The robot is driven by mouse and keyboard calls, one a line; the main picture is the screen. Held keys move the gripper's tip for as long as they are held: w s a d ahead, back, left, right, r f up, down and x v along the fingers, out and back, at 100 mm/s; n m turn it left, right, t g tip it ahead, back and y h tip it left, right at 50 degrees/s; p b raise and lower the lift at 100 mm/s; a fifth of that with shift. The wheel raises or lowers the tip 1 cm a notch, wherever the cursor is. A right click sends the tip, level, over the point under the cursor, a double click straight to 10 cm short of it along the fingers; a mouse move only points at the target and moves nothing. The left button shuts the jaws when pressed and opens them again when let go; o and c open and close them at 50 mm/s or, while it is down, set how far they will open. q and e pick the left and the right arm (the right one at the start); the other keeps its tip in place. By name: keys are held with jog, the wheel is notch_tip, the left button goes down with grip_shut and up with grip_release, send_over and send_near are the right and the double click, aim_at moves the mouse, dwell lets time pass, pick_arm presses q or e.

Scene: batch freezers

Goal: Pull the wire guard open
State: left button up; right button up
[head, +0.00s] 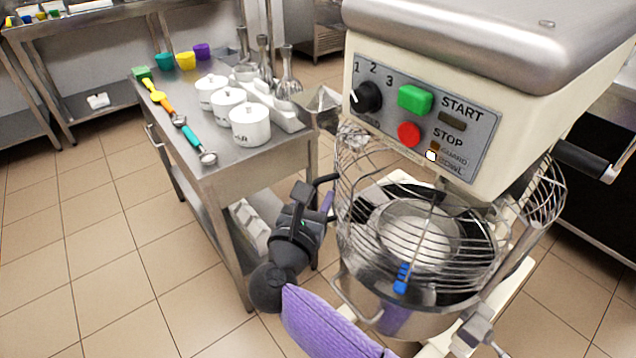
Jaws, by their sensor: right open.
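The wire guard (352,215) is a curved cage of steel wires around the front and sides of the mixer's bowl (400,312). A small blue part (402,278) sits on its lower front. The guard appears to enclose the bowl's top, and a round metal piece (418,232) shows through its wires. My right gripper (328,192) is black, open and empty. It is just left of the guard's left side, its fingers pointing up and toward the guard; I cannot tell whether they touch it. My left gripper is not in view.
The mixer's control panel (425,115) overhangs the guard, with a green and a red button. A steel table (222,165) at the left holds white lidded pots (250,125), whisks and coloured scoops. Tiled floor (110,250) is clear at the lower left.

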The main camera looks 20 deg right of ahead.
jog(key=shift+s, duration=0.1)
grip_shut()
dwell(0.9)
dwell(0.4)
